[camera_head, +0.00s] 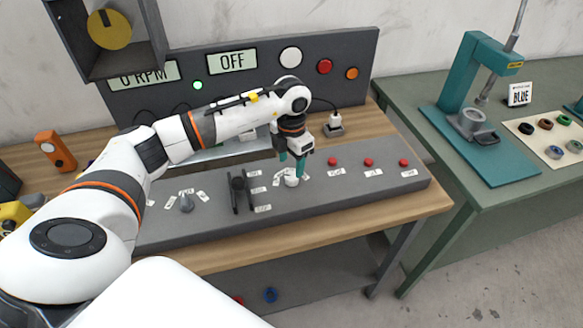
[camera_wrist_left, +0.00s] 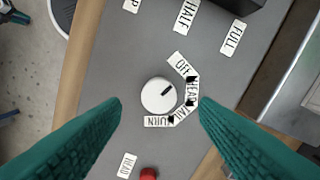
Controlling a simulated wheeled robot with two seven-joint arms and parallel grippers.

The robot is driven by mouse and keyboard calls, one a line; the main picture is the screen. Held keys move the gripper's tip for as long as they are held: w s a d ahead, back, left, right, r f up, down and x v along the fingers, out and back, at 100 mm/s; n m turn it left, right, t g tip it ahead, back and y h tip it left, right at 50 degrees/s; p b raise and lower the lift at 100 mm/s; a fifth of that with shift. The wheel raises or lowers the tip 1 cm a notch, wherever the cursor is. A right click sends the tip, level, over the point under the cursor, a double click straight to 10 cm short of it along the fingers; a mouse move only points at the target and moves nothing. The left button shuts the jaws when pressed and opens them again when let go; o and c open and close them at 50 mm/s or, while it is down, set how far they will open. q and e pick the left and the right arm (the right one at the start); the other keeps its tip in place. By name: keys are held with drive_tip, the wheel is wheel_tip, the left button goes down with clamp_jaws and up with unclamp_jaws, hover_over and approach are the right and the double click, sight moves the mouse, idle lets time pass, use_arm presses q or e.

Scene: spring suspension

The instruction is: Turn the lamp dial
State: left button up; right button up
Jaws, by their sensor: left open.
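The lamp dial (camera_wrist_left: 158,95) is a round white knob with a dark pointer mark, on a grey console. Its pointer aims up and right, towards the OFF and HEAD labels (camera_wrist_left: 186,76), in the left wrist view. More labels curve around its right and lower side. In the head view the dial (camera_head: 291,181) sits just below my left gripper (camera_head: 292,166). My left gripper (camera_wrist_left: 160,120) is open, its teal fingers on either side of the dial in the wrist view, with a visible gap to it. Whether the fingertips are at dial height I cannot tell. My right gripper is not in view.
On the console, a black lever (camera_head: 238,190) stands left of the dial and a grey knob (camera_head: 186,203) farther left. Several red buttons (camera_head: 368,162) lie to the right. A green bench (camera_head: 400,100) with a teal press is at right.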

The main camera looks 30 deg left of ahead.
sight(291, 175)
use_arm(q)
drive_tip(key=shift+f+p, duration=0.45)
drive_tip(key=shift+f, duration=1.85)
drive_tip(key=shift+c, duration=0.2)
drive_tip(key=c, duration=0.9)
